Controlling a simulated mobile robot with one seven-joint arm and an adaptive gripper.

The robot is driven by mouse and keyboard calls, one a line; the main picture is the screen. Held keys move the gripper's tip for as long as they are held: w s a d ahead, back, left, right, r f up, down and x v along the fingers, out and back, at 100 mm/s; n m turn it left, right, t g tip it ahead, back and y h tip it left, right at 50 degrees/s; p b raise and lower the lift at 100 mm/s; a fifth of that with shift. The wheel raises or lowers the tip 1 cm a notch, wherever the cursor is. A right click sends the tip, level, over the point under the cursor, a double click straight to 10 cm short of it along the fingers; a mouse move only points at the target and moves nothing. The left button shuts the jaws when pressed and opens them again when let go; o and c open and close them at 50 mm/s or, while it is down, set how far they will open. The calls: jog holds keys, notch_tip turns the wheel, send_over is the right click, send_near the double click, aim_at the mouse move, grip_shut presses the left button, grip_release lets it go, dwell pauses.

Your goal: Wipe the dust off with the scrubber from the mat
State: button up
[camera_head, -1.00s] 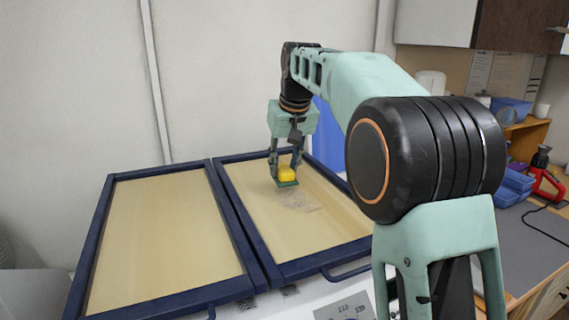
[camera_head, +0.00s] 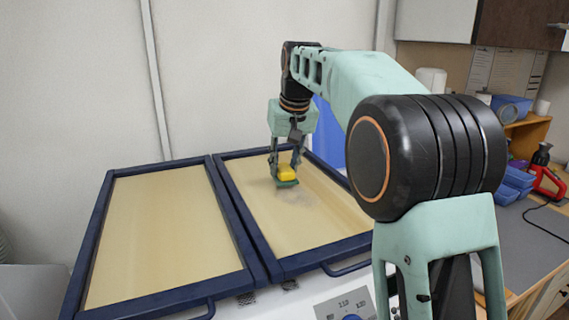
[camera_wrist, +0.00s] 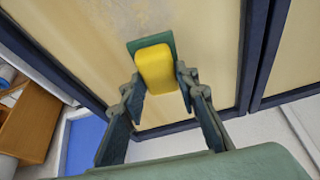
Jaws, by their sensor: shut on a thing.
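The scrubber is a yellow block (camera_head: 287,172) on a green pad (camera_head: 287,184). My gripper (camera_head: 285,174) is shut on its yellow part, pointing down. The pad looks to be on or just above the right tan mat (camera_head: 262,225); I cannot tell if it touches. A faint grey dust patch (camera_head: 292,200) lies on the mat just in front of the pad. In the wrist view the scrubber (camera_wrist: 155,68) sits between my fingertips (camera_wrist: 158,82), and grey dust (camera_wrist: 95,20) shows beside it on the mat.
Dark blue frames (camera_head: 232,222) with handles edge both mats. The left mat (camera_head: 160,235) looks clean. A white machine with a control panel (camera_head: 345,304) is in front. At the right is a bench (camera_head: 520,245) with blue bins (camera_head: 514,185) and a red tool (camera_head: 548,183). A wall stands behind.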

jog(key=shift+f+b, duration=0.45)
jog(key=shift+f, duration=0.25)
